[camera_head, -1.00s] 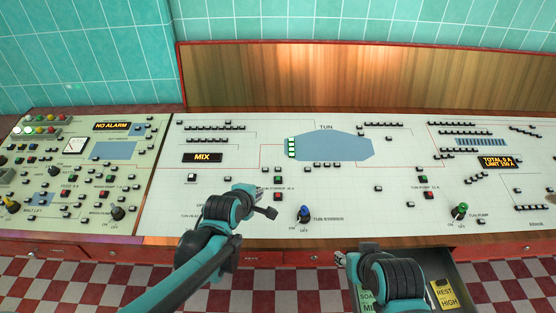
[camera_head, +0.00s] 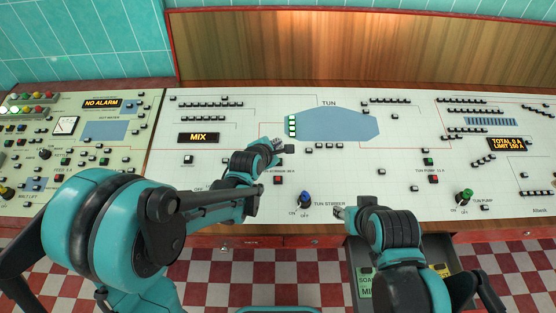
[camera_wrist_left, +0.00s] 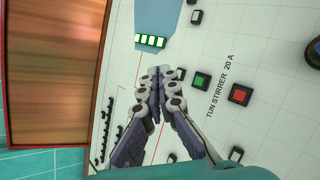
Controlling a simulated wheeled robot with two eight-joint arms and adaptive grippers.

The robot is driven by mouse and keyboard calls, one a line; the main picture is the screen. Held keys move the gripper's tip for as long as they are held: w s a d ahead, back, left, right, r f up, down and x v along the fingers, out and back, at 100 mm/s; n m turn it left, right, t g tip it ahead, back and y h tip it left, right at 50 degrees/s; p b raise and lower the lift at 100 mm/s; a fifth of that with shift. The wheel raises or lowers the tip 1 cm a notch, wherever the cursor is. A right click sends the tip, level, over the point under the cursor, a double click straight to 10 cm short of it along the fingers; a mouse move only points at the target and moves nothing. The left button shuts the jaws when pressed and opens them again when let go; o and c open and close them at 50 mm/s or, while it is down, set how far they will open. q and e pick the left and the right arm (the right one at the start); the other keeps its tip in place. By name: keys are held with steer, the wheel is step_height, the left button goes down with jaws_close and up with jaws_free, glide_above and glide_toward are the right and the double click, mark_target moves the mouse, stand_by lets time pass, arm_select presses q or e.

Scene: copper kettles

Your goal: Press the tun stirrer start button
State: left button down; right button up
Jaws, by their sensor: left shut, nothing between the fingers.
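The green button (camera_wrist_left: 201,81) beside the "TUN STIRRER 20 A" label is clear in the left wrist view, with the red button (camera_wrist_left: 240,94) to its right. In the head view the red button (camera_head: 278,180) shows, but my left gripper and arm hide the green one. My left gripper (camera_head: 277,145) is shut and empty over the panel. In the wrist view its fingertips (camera_wrist_left: 158,73) appear left of the green button; their height above the panel is unclear. My right gripper (camera_head: 340,212) is near the panel's front edge, its jaws too small to read.
A blue "TUN STIRRER" knob (camera_head: 305,200) stands near the panel's front edge, right of my left forearm. A small black button (camera_wrist_left: 181,74) lies between my left fingertips and the green button. An open drawer (camera_head: 455,258) is below the right arm. A wooden backboard (camera_head: 360,50) rises behind.

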arm_select(q)
steer(key=f+b, duration=0.2)
steer(key=f, duration=0.1)
steer(key=w+f+b, duration=0.1)
steer(key=f+b, duration=0.3)
steer(key=f, duration=0.1)
steer(key=shift+w+f+b, duration=0.3)
steer(key=shift+w+b, duration=0.05)
steer(key=shift+b, duration=0.05)
steer(key=shift+r, duration=0.1)
stand_by(0.9)
steer(key=shift+w+f+b, duration=0.1)
steer(key=shift+f+b, duration=0.3)
steer(key=shift+f, duration=0.05)
steer(key=shift+f+b, duration=0.35)
stand_by(0.3)
steer(key=shift+r, duration=0.2)
steer(key=shift+r+p, duration=0.55)
steer(key=shift+r, duration=0.05)
